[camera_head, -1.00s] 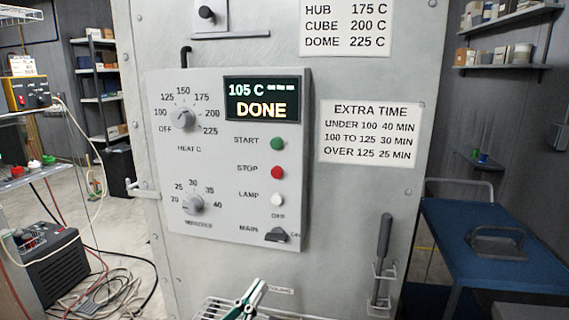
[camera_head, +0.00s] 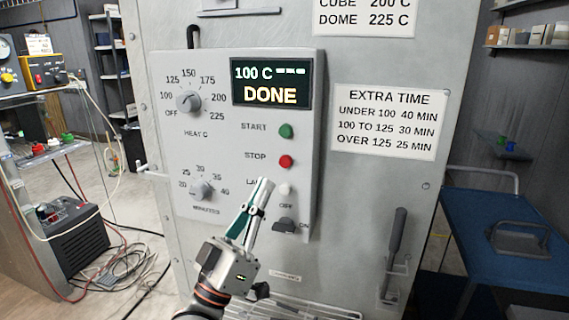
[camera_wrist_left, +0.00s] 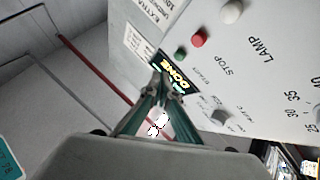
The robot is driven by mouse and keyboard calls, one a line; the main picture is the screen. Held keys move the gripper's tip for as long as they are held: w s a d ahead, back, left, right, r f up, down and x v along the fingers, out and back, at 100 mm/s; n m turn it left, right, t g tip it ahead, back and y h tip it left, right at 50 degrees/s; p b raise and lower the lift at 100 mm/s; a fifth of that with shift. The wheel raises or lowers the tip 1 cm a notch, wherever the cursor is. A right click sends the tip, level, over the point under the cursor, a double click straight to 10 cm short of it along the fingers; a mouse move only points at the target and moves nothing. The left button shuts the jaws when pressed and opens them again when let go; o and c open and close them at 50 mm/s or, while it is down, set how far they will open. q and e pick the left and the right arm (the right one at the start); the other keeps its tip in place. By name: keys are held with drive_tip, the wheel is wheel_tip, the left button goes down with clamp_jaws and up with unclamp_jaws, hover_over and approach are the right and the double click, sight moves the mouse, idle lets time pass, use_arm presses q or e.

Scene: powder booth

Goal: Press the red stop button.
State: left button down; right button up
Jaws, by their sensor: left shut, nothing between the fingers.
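The red stop button (camera_head: 286,161) sits beside the word STOP on the grey control panel (camera_head: 170,140), between the green start button (camera_head: 287,131) and the white lamp button (camera_head: 286,189). The red button also shows in the left wrist view (camera_wrist_left: 199,39), to the right of and above my fingertips. My left gripper (camera_head: 266,183) is shut and empty. In the head view its tips are below and left of the red button and cover part of the LAMP label. I see no contact with the red button. My right gripper is not in view.
The display (camera_head: 270,82) reads 100 C and DONE. Two dials (camera_head: 190,101) are at the panel's left and a main switch (camera_head: 284,225) is at its bottom. A dark handle (camera_head: 396,238) is on the cabinet's lower right. A blue cart (camera_head: 520,220) stands at right.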

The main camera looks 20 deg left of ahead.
sight(285, 162)
use_arm(q)
drive_tip(key=w+b, duration=0.2)
drive_tip(key=w, duration=0.6)
drive_tip(key=shift+w+d, duration=0.15)
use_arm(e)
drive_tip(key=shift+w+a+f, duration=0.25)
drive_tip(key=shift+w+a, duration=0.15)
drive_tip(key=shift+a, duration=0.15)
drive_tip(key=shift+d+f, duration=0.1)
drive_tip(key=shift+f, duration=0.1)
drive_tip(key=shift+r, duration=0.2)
use_arm(q)
drive_tip(key=shift+w, duration=0.15)
drive_tip(key=shift+w, duration=0.25)
idle(0.4)
drive_tip(key=shift+w, duration=0.15)
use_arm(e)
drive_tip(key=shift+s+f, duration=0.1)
